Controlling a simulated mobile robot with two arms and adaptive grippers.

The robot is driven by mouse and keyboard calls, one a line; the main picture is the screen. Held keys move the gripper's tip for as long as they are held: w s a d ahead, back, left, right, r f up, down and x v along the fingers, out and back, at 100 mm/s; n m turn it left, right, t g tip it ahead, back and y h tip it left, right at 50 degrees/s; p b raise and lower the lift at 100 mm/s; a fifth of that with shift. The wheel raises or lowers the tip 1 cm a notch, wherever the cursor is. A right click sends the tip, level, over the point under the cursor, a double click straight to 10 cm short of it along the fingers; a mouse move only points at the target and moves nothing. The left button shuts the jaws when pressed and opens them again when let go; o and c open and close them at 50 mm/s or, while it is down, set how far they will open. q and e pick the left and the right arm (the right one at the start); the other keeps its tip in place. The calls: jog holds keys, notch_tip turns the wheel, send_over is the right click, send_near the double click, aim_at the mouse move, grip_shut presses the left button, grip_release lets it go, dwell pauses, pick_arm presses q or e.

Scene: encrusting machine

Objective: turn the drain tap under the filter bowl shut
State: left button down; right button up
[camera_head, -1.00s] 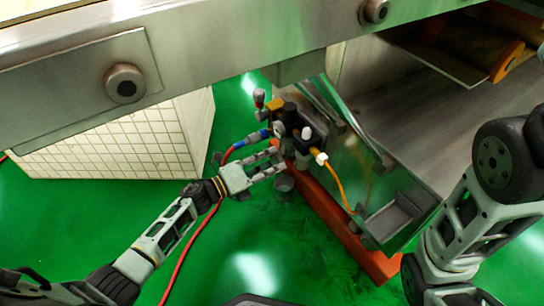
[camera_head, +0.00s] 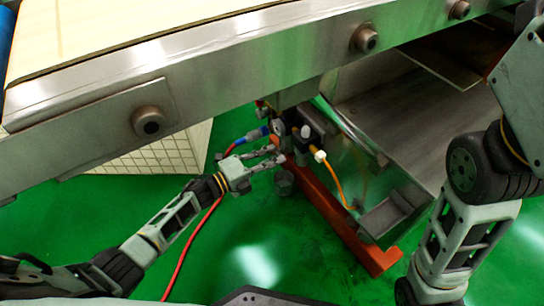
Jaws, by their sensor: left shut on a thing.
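The air filter unit (camera_head: 279,131) hangs below the steel frame, by the upper end of the orange foot beam. My left gripper (camera_head: 279,156) reaches in from the left and is shut at the underside of this unit, where the drain tap is. The fingers hide the tap and most of the filter bowl, so the tap's angle cannot be read. A small grey cup (camera_head: 284,181) is just below the fingertips. My right arm shows at the right edge, but its gripper is out of view.
The steel conveyor frame (camera_head: 240,70) runs overhead. A black valve with a white-capped orange tube (camera_head: 335,182) is close on the right. Green floor is open below.

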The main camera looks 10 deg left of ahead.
pick_arm(q)
jog(key=c, duration=1.9)
grip_release()
jog(key=shift+c, duration=0.2)
jog(key=shift+a, duration=0.1)
jog(key=v, duration=1.2)
